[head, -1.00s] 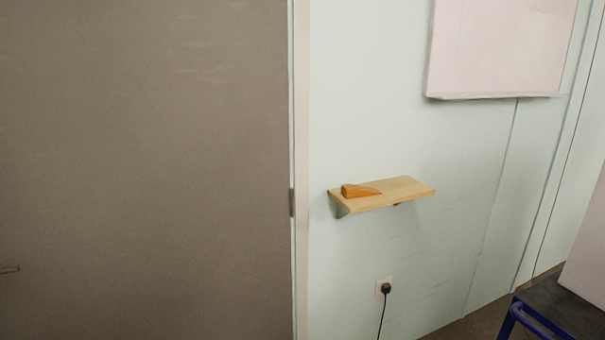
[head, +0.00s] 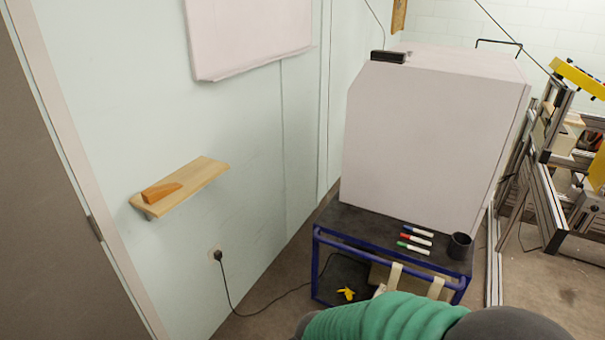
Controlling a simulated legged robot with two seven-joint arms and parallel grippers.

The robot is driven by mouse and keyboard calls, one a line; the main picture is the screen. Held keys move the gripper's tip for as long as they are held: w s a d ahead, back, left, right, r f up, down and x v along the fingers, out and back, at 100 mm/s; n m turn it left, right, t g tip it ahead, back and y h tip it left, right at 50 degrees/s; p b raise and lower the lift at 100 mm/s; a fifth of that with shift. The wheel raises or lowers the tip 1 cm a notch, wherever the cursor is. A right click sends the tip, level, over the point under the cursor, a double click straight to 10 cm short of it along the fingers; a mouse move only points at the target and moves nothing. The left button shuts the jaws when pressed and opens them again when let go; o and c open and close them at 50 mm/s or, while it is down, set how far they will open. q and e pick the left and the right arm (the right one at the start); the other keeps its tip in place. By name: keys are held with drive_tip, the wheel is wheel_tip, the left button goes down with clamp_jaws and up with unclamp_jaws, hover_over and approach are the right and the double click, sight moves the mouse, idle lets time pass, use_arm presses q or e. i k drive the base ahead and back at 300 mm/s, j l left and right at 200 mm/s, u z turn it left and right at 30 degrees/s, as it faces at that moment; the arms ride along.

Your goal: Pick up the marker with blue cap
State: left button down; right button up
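The marker with blue cap (head: 420,231) lies on the black top of a blue-framed cart (head: 365,222), in front of a large white box. It is the farthest of three markers lying side by side. A marker with a red cap (head: 416,239) lies just nearer, and one with a green cap (head: 413,247) is nearest. All have white bodies. Neither of my grippers is in view.
A black cup (head: 459,246) stands right of the markers. The white box (head: 430,140) fills the back of the cart. A wooden shelf (head: 200,178) with an orange wedge (head: 161,192) is on the left wall. A metal-framed loom (head: 550,150) stands at right.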

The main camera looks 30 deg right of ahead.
sight(410, 228)
drive_tip(key=l+z, duration=0.1)
drive_tip(key=z, duration=0.3)
drive_tip(key=l+z, duration=0.1)
drive_tip(key=z, duration=0.25)
drive_tip(key=i+z, duration=0.1)
drive_tip(key=z, duration=0.3)
drive_tip(key=l+z, duration=0.1)
drive_tip(key=z, duration=0.25)
drive_tip(key=i+l, duration=0.3)
drive_tip(key=i, duration=0.2)
drive_tip(key=i+l, duration=0.3)
drive_tip(key=i, duration=0.15)
drive_tip(key=i+l, duration=0.3)
drive_tip(key=i, duration=0.2)
